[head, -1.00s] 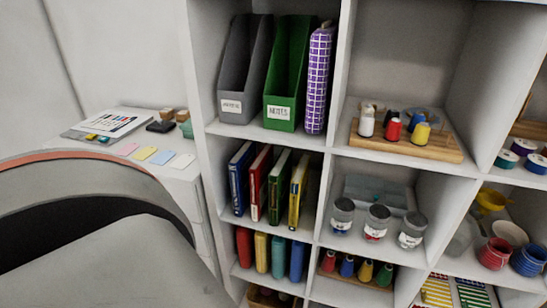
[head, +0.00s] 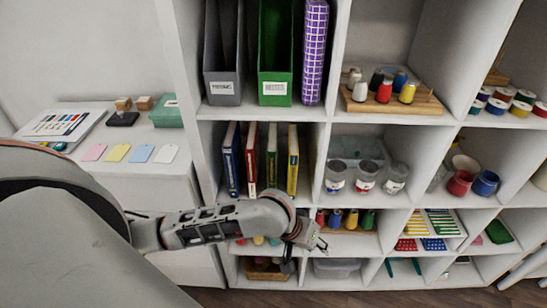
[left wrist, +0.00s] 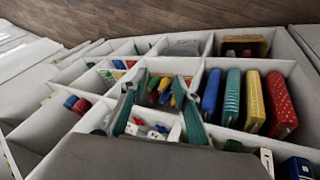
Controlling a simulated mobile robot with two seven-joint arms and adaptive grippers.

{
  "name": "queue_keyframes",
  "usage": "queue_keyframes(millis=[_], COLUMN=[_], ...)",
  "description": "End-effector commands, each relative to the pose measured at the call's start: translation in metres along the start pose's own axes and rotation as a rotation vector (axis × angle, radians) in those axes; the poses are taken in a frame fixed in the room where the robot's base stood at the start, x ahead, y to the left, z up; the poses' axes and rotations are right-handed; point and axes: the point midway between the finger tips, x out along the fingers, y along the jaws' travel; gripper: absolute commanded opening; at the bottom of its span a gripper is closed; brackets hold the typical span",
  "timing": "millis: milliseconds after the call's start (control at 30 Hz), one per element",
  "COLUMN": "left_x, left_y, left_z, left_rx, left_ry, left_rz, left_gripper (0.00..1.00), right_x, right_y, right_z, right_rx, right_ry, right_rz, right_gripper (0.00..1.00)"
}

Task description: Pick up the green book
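The green book (head: 271,156) stands upright in the middle compartment of the left shelf column in the head view, between a red book (head: 251,158) and a yellow book (head: 292,160). A blue book (head: 231,160) is at the row's left end. My left gripper (head: 318,241) is below and to the right of the green book, in front of the lower shelves, apart from it. In the left wrist view the left gripper (left wrist: 160,86) has its two fingers spread with nothing held between them. I cannot make out the green book for sure there. My right gripper is not in view.
A green file holder (head: 276,50) and a grey one (head: 223,55) stand above the books. Clear jars (head: 365,178) are in the compartment to the right. Shelf boards and dividers frame each compartment. Below, upright coloured items (left wrist: 253,98) show in the left wrist view.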

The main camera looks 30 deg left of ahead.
Motion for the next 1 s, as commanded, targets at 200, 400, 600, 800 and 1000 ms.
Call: queue_keyframes(millis=[200, 400, 600, 800, 1000], left_x=[-0.065, -0.111, -0.125, -0.118, -0.11], left_y=[-0.055, -0.096, -0.112, -0.128, -0.144], left_z=[-0.051, -0.082, -0.098, -0.129, -0.164], left_rx=[-0.146, -0.253, -0.294, -0.299, -0.298], left_ry=[-0.005, 0.051, 0.078, 0.079, 0.08], left_rz=[-0.28, -0.457, -0.513, -0.515, -0.513], left_gripper=[0.31, 0.31, 0.31, 0.31, 0.31], right_x=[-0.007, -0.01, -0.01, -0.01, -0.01], right_y=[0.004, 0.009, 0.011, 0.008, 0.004], right_z=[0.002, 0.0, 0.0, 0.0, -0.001], right_rx=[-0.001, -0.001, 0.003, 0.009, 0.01], right_ry=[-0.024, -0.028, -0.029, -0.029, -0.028], right_rz=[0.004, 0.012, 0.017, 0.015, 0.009], right_gripper=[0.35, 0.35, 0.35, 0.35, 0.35])
